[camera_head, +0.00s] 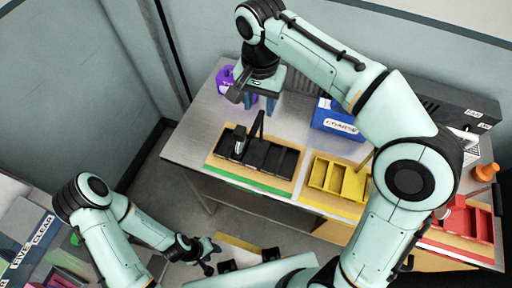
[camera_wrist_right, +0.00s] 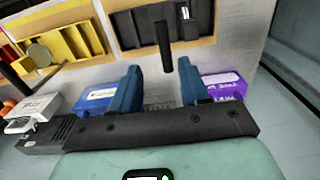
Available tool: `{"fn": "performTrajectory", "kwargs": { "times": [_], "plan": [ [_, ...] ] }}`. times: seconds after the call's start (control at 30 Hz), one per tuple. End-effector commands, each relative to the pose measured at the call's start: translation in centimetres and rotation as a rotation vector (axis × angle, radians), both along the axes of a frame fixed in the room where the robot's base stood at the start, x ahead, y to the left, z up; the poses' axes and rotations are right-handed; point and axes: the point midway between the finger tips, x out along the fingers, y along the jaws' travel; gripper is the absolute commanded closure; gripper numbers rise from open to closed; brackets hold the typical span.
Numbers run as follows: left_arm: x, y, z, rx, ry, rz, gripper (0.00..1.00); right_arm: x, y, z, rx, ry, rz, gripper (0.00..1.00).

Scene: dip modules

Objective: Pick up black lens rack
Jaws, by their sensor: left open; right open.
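The black lens rack (camera_head: 270,158) sits on a wooden board at the left of the bench in the head view, with a black upright post and a small silver piece in its left part. It also shows in the right wrist view (camera_wrist_right: 135,30), at the top. My right gripper (camera_head: 260,103) is open and empty, behind the rack and apart from it.
A yellow rack (camera_head: 338,178) and a red rack (camera_head: 468,218) stand to the right along the bench. A purple container (camera_head: 225,80) and a blue box (camera_head: 333,120) stand at the back near my right gripper. Bare bench (camera_head: 195,135) lies left of the black rack.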

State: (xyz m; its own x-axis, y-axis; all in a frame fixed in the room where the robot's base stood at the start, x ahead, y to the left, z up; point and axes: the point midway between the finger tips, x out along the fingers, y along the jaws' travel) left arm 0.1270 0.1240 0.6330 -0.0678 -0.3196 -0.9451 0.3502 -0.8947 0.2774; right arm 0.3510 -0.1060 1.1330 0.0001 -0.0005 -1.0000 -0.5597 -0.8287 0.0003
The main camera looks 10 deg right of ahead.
Motion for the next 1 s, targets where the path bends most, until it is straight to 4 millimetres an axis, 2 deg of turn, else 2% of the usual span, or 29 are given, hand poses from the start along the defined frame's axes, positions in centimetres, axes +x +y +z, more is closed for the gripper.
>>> {"fn": "performTrajectory", "kwargs": {
  "times": [0.03,0.1,0.37,0.63,0.77,0.97,1.0],
  "plan": [
    [-0.5,0.0,-0.6,0.0,0.006,0.0,0.57,-0.1,0.0,-1.4,-0.002,0.005,0.0,0.55],
    [-0.6,0.0,-0.9,0.0,0.008,0.001,0.57,-0.1,0.0,-2.5,-0.001,0.003,-0.001,0.55],
    [-0.8,0.0,-1.3,0.0,0.009,0.0,0.57,0.1,0.0,-4.4,-0.001,0.001,-0.001,0.55],
    [-1.2,0.0,-2.0,0.0,0.013,0.0,0.57,0.5,0.4,-8.3,-0.001,0.003,-0.001,0.55],
    [-1.3,0.0,-2.1,0.0,0.015,0.0,0.57,0.5,0.4,-9.1,0.001,0.001,-0.001,0.55],
    [-1.3,0.0,-2.1,-0.001,0.014,-0.001,0.57,0.5,0.4,-9.1,0.001,-0.001,0.0,0.55],
    [-1.3,0.0,-2.1,0.0,0.014,0.0,0.57,0.6,0.4,-9.1,0.001,-0.001,0.0,0.58]
  ]
}}
